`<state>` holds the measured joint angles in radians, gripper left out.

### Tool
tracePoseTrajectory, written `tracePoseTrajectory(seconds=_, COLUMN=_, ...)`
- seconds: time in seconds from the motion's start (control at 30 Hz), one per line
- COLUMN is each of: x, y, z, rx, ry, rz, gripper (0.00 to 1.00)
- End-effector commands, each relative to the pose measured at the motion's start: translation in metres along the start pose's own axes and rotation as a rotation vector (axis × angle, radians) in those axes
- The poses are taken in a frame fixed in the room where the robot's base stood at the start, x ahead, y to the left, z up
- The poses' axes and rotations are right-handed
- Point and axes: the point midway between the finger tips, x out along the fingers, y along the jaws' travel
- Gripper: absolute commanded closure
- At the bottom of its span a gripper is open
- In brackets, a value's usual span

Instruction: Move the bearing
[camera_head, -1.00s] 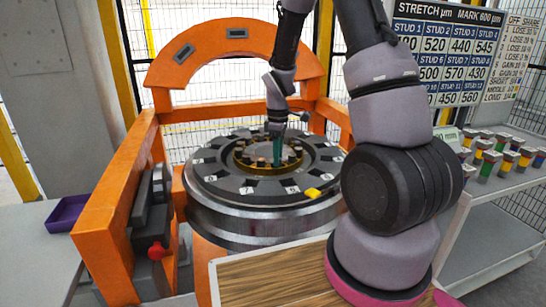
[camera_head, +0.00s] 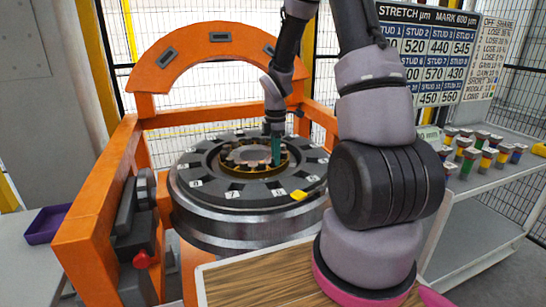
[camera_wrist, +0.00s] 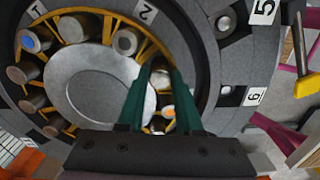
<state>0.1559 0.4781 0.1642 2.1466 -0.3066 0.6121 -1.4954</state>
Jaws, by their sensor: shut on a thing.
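The bearing (camera_head: 250,171), a ring of grey rollers in a yellow cage, sits at the middle of the dark round hub. It also shows in the wrist view (camera_wrist: 126,42), around a plain grey disc. My gripper (camera_head: 276,152) comes down from above at the bearing's right side. In the wrist view, its two teal fingers (camera_wrist: 160,78) straddle part of the cage, with a roller between them. They are shut on the bearing. The fingertips are partly hidden among the rollers, and I cannot tell whether the bearing is clear of its seat.
The hub has numbered labels and a small yellow block (camera_head: 299,196) on its front rim. An orange frame (camera_head: 100,215) with an arch (camera_head: 220,38) surrounds it. A purple tray (camera_head: 45,224) is at left. Several coloured pieces stand on a right-hand shelf (camera_head: 480,190). A wooden top (camera_head: 265,280) is in front.

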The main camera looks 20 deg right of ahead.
Motion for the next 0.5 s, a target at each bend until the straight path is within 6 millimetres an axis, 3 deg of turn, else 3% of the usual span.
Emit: tracePoseTrajectory(seconds=0.5, x=-0.0008, y=0.0051, z=0.0059, rx=-0.059, ry=0.000, rz=0.004, gripper=1.00)
